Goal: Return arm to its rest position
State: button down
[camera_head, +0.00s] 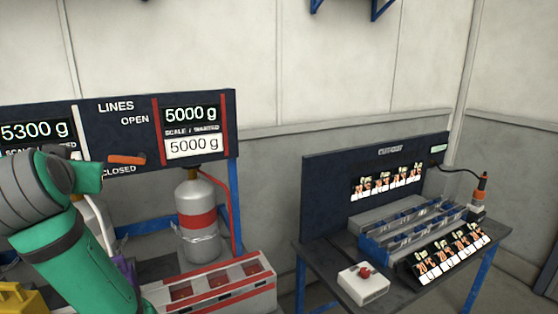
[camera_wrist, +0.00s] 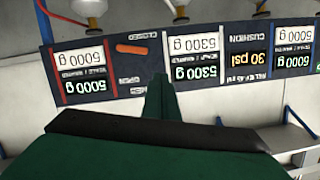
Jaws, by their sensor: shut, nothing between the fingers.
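My green and grey arm (camera_head: 75,240) is bent at the left of the head view, in front of the lines panel (camera_head: 105,135). Its gripper end cannot be made out there. In the wrist view my gripper (camera_wrist: 160,82) is shut, with its green fingers together and nothing held. Behind it the lines panel (camera_wrist: 138,85) appears upside down. The fingertips overlap the panel in that picture; I cannot tell the distance.
An orange lever (camera_head: 127,159) lies roughly level between OPEN and CLOSED. The right display (camera_head: 190,113) reads 5000 g. A red-banded cylinder (camera_head: 197,215) stands below. A bench (camera_head: 315,255) at right holds a red-button box (camera_head: 363,284). Floor shows between the stations.

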jog(key=w+d+f, duration=0.1)
jog(key=w+f, duration=0.1)
jog(key=f, duration=0.5)
jog(key=w+d+f, duration=0.1)
jog(key=w+f, duration=0.2)
jog(key=f, duration=0.3)
jog(key=s+d+f+m+h, duration=0.1)
jog(key=d+f, duration=0.4)
jog(key=f, duration=0.6)
jog(key=s+d+f+t, duration=0.1)
jog(key=d+f, duration=0.4)
jog(key=f, duration=0.6)
jog(key=s+d+f+m+h, duration=0.1)
jog(key=d+f, duration=0.5)
jog(key=f, duration=0.5)
jog(key=s+d+f+m+t+h, duration=0.1)
jog(key=s+d+f+h, duration=0.1)
jog(key=s+d+f, duration=0.6)
jog(key=s+d+f+h, duration=0.1)
jog(key=s+d+f, duration=0.45)
jog(key=s, duration=0.55)
jog(key=s+d+r+h, duration=0.1)
jog(key=s+d, duration=0.3)
jog(key=s, duration=0.6)
jog(key=s+d+r+h, duration=0.2)
jog(key=s+d, duration=0.3)
jog(key=s, duration=0.5)
jog(key=shift+s+d+r+t, duration=0.2)
jog(key=shift+s+r+t, duration=0.15)
jog(key=shift+r, duration=0.2)
